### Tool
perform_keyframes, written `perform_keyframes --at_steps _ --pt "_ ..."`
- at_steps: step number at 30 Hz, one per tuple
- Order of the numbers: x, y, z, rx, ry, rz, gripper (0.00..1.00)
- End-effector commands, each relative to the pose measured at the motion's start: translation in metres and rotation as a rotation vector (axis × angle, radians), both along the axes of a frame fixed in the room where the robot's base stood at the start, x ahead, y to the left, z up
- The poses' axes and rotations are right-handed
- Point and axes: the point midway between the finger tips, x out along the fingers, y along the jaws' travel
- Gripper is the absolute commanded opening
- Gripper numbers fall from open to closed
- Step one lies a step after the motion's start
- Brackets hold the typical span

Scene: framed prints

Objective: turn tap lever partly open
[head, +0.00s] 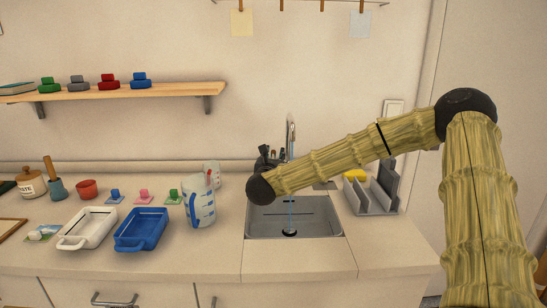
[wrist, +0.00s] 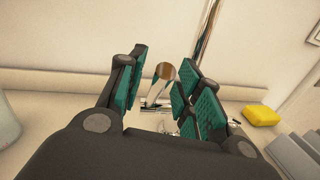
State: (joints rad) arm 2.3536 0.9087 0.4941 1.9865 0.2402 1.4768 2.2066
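In the wrist view the spout (wrist: 207,32) stands upright behind the right finger. The tap lever (wrist: 165,72), a short metal piece with a round brownish end, shows between my fingers. My gripper (wrist: 160,82) is open, its teal-padded fingers on either side of the lever. The lever lies closer to the right finger; I cannot tell whether they touch. In the head view my gripper (head: 266,154) is partly hidden behind my arm's dark wrist.
A yellow sponge (head: 356,175) and a grey rack (head: 374,197) stand right of the sink. A blue-and-white jug (head: 199,206) and a pale cup (head: 212,172) stand left of it. A blue dish (head: 141,230) and a white dish (head: 88,228) lie farther left.

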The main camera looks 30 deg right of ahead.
Motion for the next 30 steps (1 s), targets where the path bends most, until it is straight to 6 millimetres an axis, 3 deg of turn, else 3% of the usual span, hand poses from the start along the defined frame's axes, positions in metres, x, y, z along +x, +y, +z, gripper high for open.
perform_keyframes --at_steps 1,6,30 --pt "0.0000 0.0001 0.0000 0.000 0.000 0.000 0.29" --pt "-0.0001 0.0002 0.0001 0.000 0.000 0.000 0.00" --pt "-0.0040 0.0027 -0.0053 -0.034 -0.056 0.000 0.00"
